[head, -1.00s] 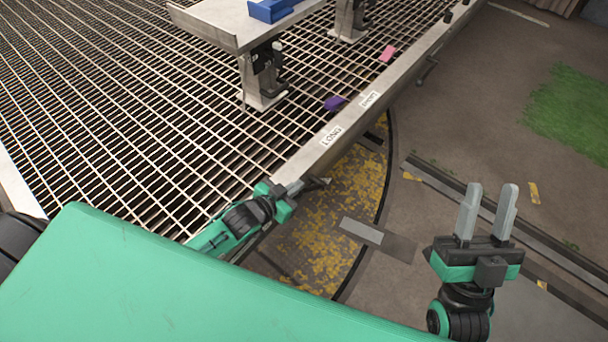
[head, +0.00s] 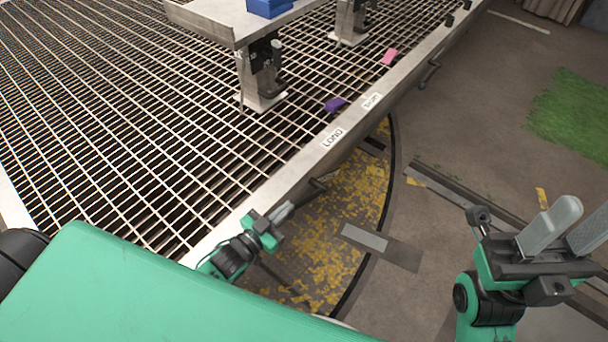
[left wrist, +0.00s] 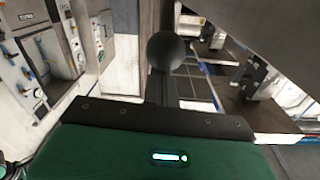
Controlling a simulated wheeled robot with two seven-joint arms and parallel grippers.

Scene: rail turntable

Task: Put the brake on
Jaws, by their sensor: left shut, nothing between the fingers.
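My left gripper (head: 288,209) is shut and empty beside the near edge of the grated deck. A short dark handle (head: 318,185) sticks out from the deck's side beam just beyond its fingertips, with a small gap as far as I can tell. The left wrist view shows a dark ball knob (left wrist: 166,51) on a dark bar ahead of the gripper body; I cannot tell for sure whether it is the same handle. Another dark handle (head: 430,75) sits farther along the beam. My right gripper (head: 572,228) is open and empty at the lower right.
The beam (head: 300,170) carries a "LOAD" label (head: 332,137) and a second label (head: 371,101). A raised metal table (head: 210,22) holds a blue tray (head: 268,8). Brown ground right of the deck is largely free.

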